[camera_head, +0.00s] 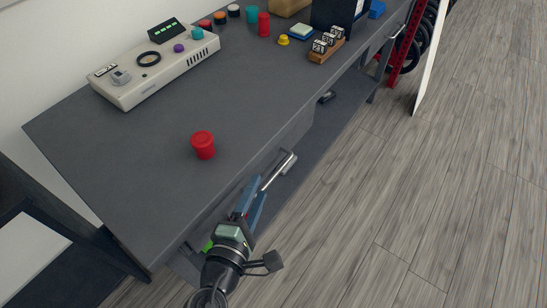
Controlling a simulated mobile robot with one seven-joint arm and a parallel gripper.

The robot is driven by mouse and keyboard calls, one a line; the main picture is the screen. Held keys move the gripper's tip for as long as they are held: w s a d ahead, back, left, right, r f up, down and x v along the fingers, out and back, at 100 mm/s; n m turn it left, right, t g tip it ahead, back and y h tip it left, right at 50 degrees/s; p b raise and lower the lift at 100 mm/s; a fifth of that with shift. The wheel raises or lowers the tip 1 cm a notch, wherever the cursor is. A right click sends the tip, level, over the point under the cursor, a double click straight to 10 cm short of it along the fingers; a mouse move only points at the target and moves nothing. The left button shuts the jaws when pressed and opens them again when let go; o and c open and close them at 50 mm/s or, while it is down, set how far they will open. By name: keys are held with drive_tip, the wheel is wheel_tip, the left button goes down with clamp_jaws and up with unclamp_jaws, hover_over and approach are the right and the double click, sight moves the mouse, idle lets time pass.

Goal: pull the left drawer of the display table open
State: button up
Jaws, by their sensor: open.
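The display table (105,165) is dark grey and runs from the lower left to the upper right. Its left drawer (297,128) sits under the front edge, seen steeply from above, with little of its front showing. A silver bar handle (279,170) stands out from that front. My gripper (254,194) has blue fingers and is open at the near end of the handle. The fingers overlap the handle's near end in the picture. I cannot tell whether the bar lies between them or whether they touch it. The drawer looks shut.
A red round container (203,145) stands on the tabletop near the drawer. A beige control box (155,65), a wooden rack with dice (326,46) and several small items stand farther back. A lower shelf (335,105) lies beneath. The wooden floor (420,190) at right is clear.

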sight(271, 181)
drive_tip(key=s+f+n, duration=0.3)
drive_tip(key=f, duration=0.1)
drive_tip(key=x, duration=0.4)
drive_tip(key=b+x, duration=0.1)
drive_tip(key=x, duration=0.3)
drive_tip(key=b+x, duration=0.1)
drive_tip(key=x, duration=0.3)
drive_tip(key=shift+w+d+f, duration=0.1)
drive_tip(key=shift+d+f, duration=0.05)
drive_tip(key=shift+f, duration=0.15)
clamp_jaws()
drive_tip(key=shift+g, duration=0.3)
idle(0.4)
